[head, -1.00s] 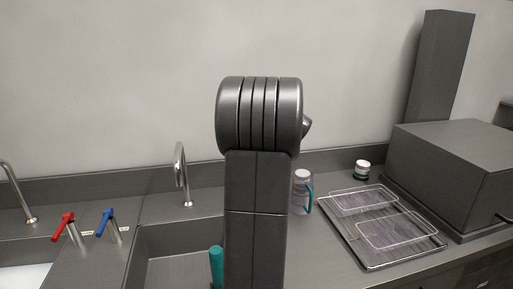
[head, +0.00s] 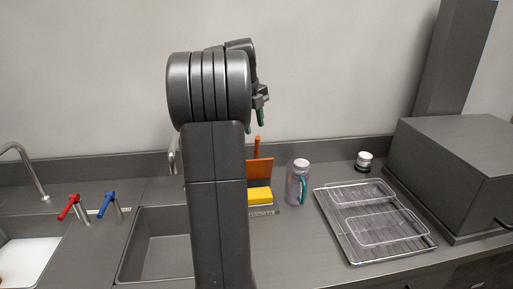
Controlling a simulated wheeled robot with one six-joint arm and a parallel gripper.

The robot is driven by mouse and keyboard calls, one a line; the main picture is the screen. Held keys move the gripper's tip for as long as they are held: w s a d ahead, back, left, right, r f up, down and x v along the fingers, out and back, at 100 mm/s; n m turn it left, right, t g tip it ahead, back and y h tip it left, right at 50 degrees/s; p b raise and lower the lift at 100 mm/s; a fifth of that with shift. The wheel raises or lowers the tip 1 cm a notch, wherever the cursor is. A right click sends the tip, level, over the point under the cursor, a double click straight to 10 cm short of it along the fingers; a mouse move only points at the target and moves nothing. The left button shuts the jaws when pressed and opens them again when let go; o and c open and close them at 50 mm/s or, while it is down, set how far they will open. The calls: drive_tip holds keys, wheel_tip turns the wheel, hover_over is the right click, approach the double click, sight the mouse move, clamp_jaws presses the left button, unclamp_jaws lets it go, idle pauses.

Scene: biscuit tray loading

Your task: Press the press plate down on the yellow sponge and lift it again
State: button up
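An orange plate with an upright orange handle (head: 259,167), likely the press plate, stands directly behind the sponge. Its left side is hidden by my arm. My gripper (head: 256,118) is above and behind my arm link, with green fingertips pointing down, higher in the picture than the orange handle. It is mostly hidden, so I cannot tell its opening.
Farther right are a wire rack tray (head: 352,257), a small jar (head: 364,161) and a big dark box (head: 455,165). A sink (head: 160,245) with red and blue taps is at left.

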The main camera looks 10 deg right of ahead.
sight(258, 150)
drive_tip(key=f, duration=0.3)
drive_tip(key=d+f, duration=0.1)
drive_tip(key=f, duration=0.2)
drive_tip(key=w+f, duration=0.1)
drive_tip(key=f, duration=0.2)
drive_tip(key=shift+d+f+p, duration=0.3)
drive_tip(key=shift+f+p, duration=0.05)
drive_tip(key=shift+c, duration=0.2)
clamp_jaws()
